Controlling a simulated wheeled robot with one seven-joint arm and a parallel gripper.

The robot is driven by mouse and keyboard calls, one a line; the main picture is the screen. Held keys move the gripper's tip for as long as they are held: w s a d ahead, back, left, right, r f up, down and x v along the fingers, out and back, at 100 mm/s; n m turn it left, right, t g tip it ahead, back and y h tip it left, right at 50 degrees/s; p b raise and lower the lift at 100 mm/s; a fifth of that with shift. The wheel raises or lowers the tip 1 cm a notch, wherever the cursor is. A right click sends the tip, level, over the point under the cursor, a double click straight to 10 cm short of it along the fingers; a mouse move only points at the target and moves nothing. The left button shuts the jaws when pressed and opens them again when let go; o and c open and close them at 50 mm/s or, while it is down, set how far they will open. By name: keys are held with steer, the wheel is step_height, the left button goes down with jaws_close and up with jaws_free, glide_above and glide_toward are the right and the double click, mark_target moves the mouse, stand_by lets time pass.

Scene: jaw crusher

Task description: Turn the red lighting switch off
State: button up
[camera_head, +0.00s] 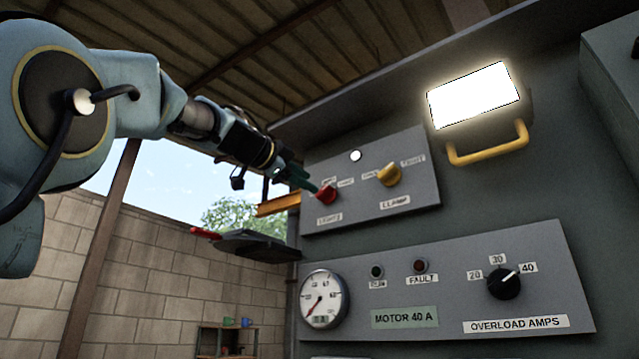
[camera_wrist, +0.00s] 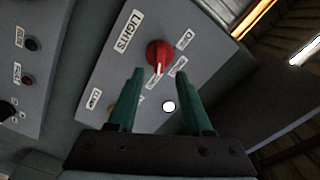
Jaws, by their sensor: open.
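The red lighting switch (camera_head: 326,195) is a rotary knob on the upper grey panel, above a label reading LIGHTS. In the wrist view the red knob (camera_wrist: 159,55) has a pale pointer mark aimed toward the gripper side, between two small labels that are hard to read. My gripper (camera_head: 312,184) is at the panel's left side, close to the knob. In the wrist view my gripper (camera_wrist: 157,85) has its two green fingers apart, with the knob just beyond the tips and between their lines. Nothing is held. Contact with the knob cannot be told.
A lit lamp (camera_head: 473,94) with a yellow handle (camera_head: 487,146) is at upper right. A lower panel (camera_head: 440,290) holds a gauge and black dial.

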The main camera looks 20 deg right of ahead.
mark_target(322, 190)
steer(key=p+x, duration=0.2)
steer(key=x, duration=0.2)
steer(key=shift+w+d+r, duration=0.1)
steer(key=shift+d+r, duration=0.05)
steer(key=shift+w+d, duration=0.35)
steer(key=shift+d, duration=0.2)
steer(key=shift+c, duration=0.2)
jaws_close()
